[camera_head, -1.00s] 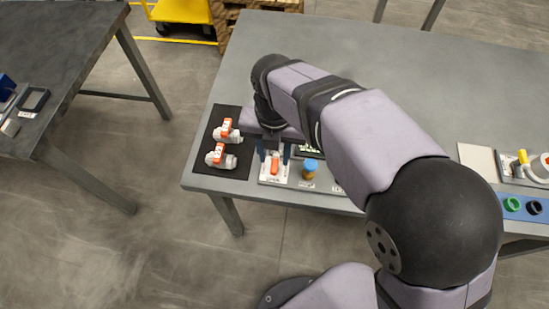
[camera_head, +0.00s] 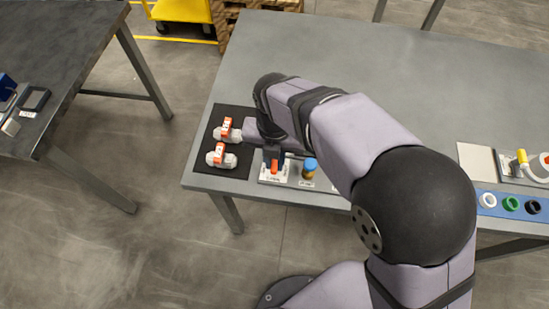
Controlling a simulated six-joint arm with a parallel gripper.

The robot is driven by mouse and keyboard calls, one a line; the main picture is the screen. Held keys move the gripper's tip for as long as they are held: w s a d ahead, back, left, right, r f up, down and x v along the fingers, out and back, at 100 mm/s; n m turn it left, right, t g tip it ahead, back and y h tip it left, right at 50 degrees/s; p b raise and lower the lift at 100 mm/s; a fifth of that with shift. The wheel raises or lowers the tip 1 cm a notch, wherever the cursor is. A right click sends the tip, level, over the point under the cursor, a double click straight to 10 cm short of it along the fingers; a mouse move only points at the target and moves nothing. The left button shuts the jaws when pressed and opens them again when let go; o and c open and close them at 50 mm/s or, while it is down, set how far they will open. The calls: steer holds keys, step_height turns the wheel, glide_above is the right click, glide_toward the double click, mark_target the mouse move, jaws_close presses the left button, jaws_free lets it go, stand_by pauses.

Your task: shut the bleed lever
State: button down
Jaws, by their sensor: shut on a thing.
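A small orange lever (camera_head: 274,168) stands on a white labelled plate (camera_head: 266,179) near the front edge of the table; I take it as the bleed lever. Its label is too small to read. My gripper (camera_head: 272,156) points down over this plate, and its dark fingers are close together at the lever. They are shut on the orange lever, whose lower front part shows below them. The far side of the lever and its pivot are hidden by the gripper.
Two white valves with orange handles (camera_head: 225,127) (camera_head: 220,153) lie on a black mat (camera_head: 208,181) left of the gripper. A blue strip with rings (camera_head: 499,205) is farther right. The table's back (camera_head: 400,70) is clear.

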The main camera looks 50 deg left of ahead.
steer(key=shift+r+m, duration=0.1)
steer(key=shift+m, duration=0.3)
steer(key=m+p, duration=0.2)
steer(key=m, duration=0.1)
steer(key=shift+a, duration=0.1)
steer(key=m+p, duration=0.1)
steer(key=m, duration=0.4)
steer(key=shift+a+p, duration=0.15)
steer(key=shift+p, duration=0.2)
steer(key=m+p, duration=0.1)
steer(key=m, duration=0.3)
steer(key=shift+a+m, duration=0.15)
steer(key=shift+m, duration=0.25)
steer(key=m+p, duration=0.1)
steer(key=m, duration=0.3)
steer(key=shift+a, duration=0.1)
steer(key=shift+w+m, duration=0.1)
steer(key=shift+m, duration=0.2)
steer(key=c, duration=1.7)
jaws_free()
